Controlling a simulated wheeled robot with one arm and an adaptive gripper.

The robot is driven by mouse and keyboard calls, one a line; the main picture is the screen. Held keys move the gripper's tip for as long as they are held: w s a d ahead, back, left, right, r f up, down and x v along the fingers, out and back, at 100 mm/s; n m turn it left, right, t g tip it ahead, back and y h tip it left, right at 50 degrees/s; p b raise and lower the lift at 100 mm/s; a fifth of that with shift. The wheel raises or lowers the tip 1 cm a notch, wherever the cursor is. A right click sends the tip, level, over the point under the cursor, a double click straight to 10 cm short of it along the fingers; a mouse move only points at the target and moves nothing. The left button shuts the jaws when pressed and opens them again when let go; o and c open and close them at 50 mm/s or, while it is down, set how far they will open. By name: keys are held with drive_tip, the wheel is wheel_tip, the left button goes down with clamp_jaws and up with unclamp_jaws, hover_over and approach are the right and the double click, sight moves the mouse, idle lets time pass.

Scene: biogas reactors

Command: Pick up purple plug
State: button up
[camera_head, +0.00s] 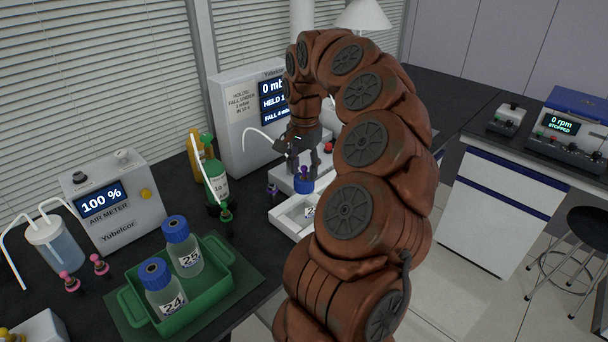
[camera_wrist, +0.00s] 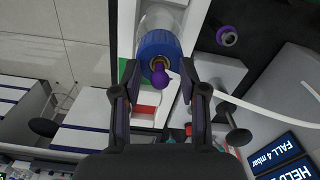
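A purple plug (camera_wrist: 160,77) sits in the blue cap (camera_wrist: 158,48) of a clear bottle in the wrist view. In the head view the purple plug (camera_head: 304,172) shows on top of the blue cap (camera_head: 303,185), below my gripper (camera_head: 302,166). My gripper (camera_wrist: 158,72) is open, with one finger on each side of the plug and cap in the wrist view. Gaps show between fingers and plug. A second purple piece (camera_wrist: 227,36) with a pale centre stands on the dark bench; it also shows in the head view (camera_head: 272,190).
The bottle stands in a white tray (camera_head: 285,222). A white pressure meter (camera_head: 235,115) is close behind, and a thin white tube (camera_wrist: 255,104) passes beside my gripper. A green crate (camera_head: 218,297) holds bottles 24 and 25 at front left.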

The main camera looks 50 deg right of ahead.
clamp_jaws()
idle(0.4)
